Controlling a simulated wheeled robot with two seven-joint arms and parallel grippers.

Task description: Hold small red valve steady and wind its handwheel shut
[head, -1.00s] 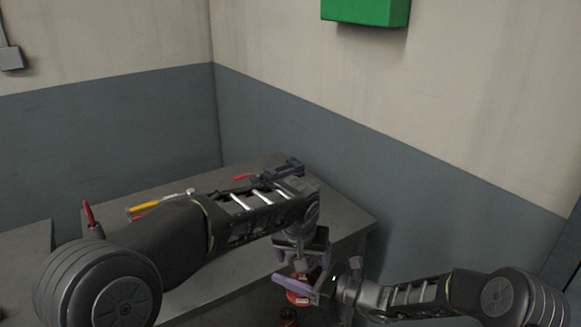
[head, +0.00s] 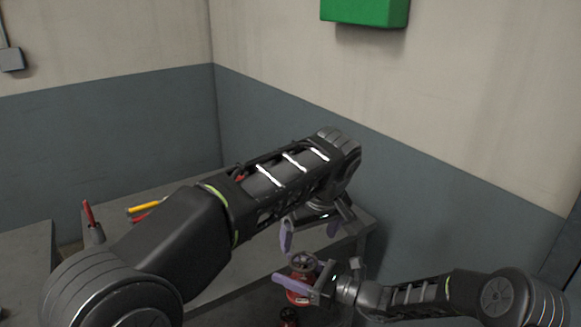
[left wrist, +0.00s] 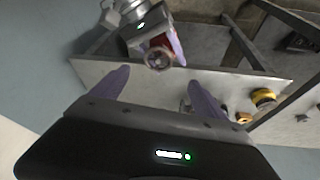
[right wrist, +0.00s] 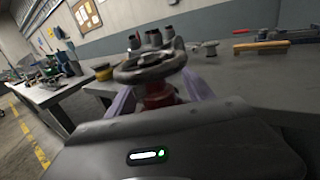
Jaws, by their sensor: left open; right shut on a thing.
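The small red valve (head: 299,294) with its dark handwheel (head: 303,262) is at the lower middle of the head view, handwheel up. My right gripper (head: 308,284) is shut on its red body, which also shows between the fingers in the right wrist view (right wrist: 160,96). There the handwheel (right wrist: 150,65) stands clear above the fingers. My left gripper (head: 310,231) is open and empty, above and apart from the handwheel. In the left wrist view the handwheel (left wrist: 159,59) lies beyond the gap between my left fingers (left wrist: 160,92).
A grey bench (head: 215,282) stands behind and left of the valve, with yellow-handled (head: 143,207) and red-handled (head: 88,213) tools. A yellow round thing (left wrist: 264,97) lies on a surface in the left wrist view. Walls close the back.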

